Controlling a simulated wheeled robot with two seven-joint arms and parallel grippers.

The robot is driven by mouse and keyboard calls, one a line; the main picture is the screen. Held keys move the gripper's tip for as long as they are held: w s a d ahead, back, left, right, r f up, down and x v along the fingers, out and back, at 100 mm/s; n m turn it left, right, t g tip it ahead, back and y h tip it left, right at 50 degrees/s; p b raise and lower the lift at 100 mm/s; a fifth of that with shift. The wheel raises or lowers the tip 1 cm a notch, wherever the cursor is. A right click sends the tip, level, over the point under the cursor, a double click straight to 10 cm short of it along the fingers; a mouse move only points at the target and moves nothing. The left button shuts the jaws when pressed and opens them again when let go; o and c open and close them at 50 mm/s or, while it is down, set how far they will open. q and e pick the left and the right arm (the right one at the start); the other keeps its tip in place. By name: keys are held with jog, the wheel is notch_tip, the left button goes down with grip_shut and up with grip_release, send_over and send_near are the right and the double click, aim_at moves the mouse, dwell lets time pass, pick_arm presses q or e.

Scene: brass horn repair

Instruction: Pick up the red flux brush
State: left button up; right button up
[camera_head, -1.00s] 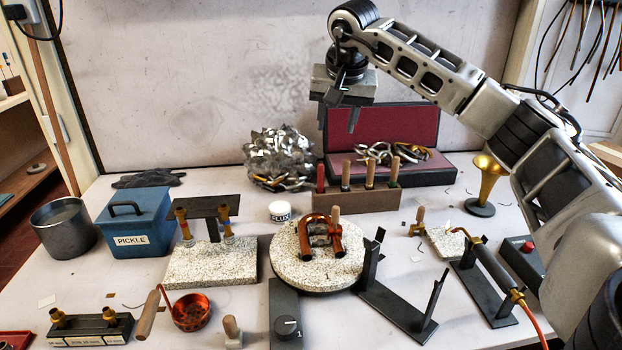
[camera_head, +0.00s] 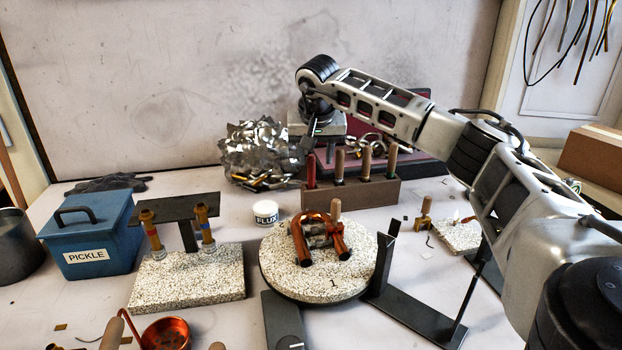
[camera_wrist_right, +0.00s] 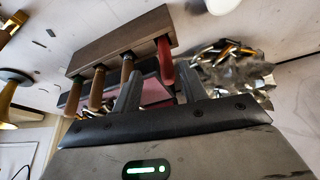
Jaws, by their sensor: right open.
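The red flux brush (camera_head: 311,171) stands upright at the left end of a brown wooden holder (camera_head: 352,195), with only its red handle showing. In the right wrist view the red handle (camera_wrist_right: 165,62) lies between the lines of my two fingers, nearer the right one. My right gripper (camera_head: 309,148) is open and empty, pointing down just above the brush. Its fingers also show apart in the right wrist view (camera_wrist_right: 160,78). I cannot tell whether a finger touches the handle. My left gripper is out of view.
Several other wooden-handled tools (camera_head: 366,163) stand in the same holder. A crumpled metallic heap (camera_head: 262,150) lies close on the left, and an open red-lined case (camera_head: 420,166) is behind. A flux jar (camera_head: 266,213) and a round turntable (camera_head: 350,270) stand in front.

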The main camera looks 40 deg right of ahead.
aim_at(311, 172)
jog(key=x, duration=0.3)
jog(key=w+x, duration=0.1)
jog(key=x, duration=0.3)
jog(key=shift+a, duration=0.15)
grip_shut()
